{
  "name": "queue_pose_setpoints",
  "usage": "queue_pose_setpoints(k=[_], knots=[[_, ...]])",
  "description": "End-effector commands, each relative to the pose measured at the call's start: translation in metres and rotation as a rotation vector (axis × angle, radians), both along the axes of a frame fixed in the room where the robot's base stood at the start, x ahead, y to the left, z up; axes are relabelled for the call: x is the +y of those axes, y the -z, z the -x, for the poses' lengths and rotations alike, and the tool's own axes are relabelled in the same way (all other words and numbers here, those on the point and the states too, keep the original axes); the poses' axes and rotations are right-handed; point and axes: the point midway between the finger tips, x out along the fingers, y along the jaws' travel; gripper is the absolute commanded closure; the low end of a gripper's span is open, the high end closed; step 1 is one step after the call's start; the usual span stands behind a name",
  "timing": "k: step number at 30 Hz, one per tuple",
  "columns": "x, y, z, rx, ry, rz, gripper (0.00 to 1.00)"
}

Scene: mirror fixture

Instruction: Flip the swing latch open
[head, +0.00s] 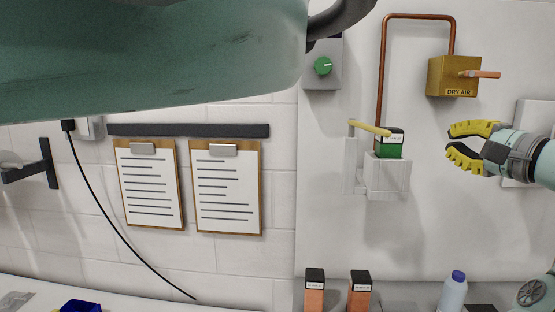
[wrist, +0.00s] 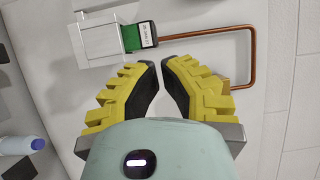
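The swing latch looks to be the yellow bar (head: 369,127) on a white wall holder (head: 388,176) in the head view. It slants across, its right end by the top of a green block with a black-and-white top (head: 390,149). The block sits in the holder. In the wrist view the block (wrist: 139,37) and holder (wrist: 98,44) show at the top; I cannot make out the bar there. My gripper (head: 451,141) is open and empty, to the right of the holder and apart from it. Its yellow fingers (wrist: 160,66) show a gap between their tips.
A brass DRY AIR box (head: 453,77) with an orange lever (head: 480,74) is above my gripper. A copper pipe (head: 381,70) runs from it down behind the block. A green knob (head: 323,66) is at upper left. Two orange-and-black blocks (head: 315,290) and a bottle (head: 453,293) stand below.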

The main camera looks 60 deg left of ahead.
Motion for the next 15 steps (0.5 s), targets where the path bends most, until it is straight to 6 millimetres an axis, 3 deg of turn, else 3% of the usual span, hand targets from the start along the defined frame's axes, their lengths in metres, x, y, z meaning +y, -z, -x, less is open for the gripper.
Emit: queue_pose_setpoints(k=[8,15], knots=[[0.019,-0.001,0.005,0.005,-0.035,0.028,1.0],[0.063,-0.003,-0.003,0.004,-0.037,0.029,1.0]])
